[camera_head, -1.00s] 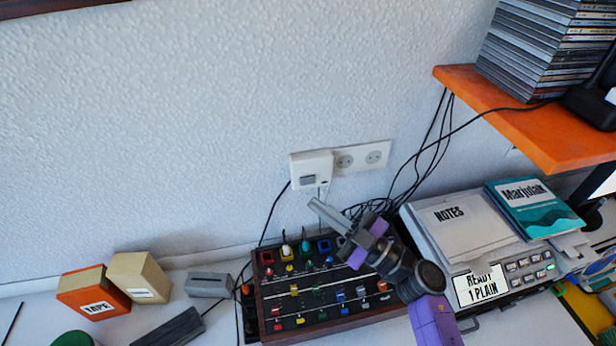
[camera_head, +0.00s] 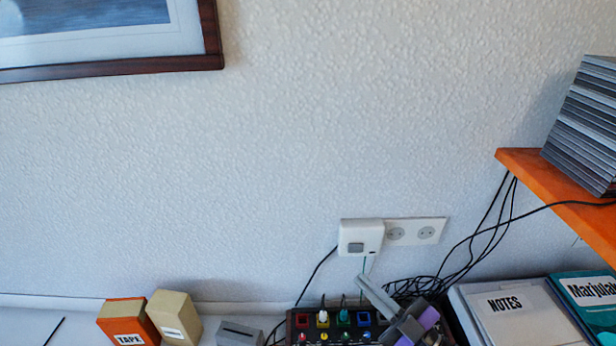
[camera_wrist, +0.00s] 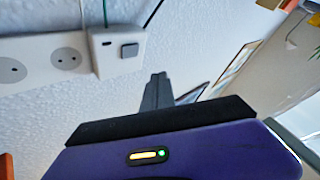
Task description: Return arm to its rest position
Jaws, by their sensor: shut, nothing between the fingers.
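My gripper (camera_head: 366,284) shows at the bottom of the head view, in front of the wall and above the control panel with coloured knobs (camera_head: 333,321). Its grey fingers are together and empty, pointing up and to the left. In the wrist view my gripper (camera_wrist: 158,78) has its fingers shut, with the wall and the white plug-in box (camera_wrist: 118,50) behind them. The rest of my arm is mostly cut off by the lower edge of the head view.
An orange shelf (camera_head: 560,190) with a stack of disc cases (camera_head: 585,125) juts out at the right. Black cables hang below it. A tape box (camera_head: 126,322), a beige box (camera_head: 174,316) and a notes pad (camera_head: 512,315) sit lower down. The wall above is bare except a framed picture (camera_head: 110,72).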

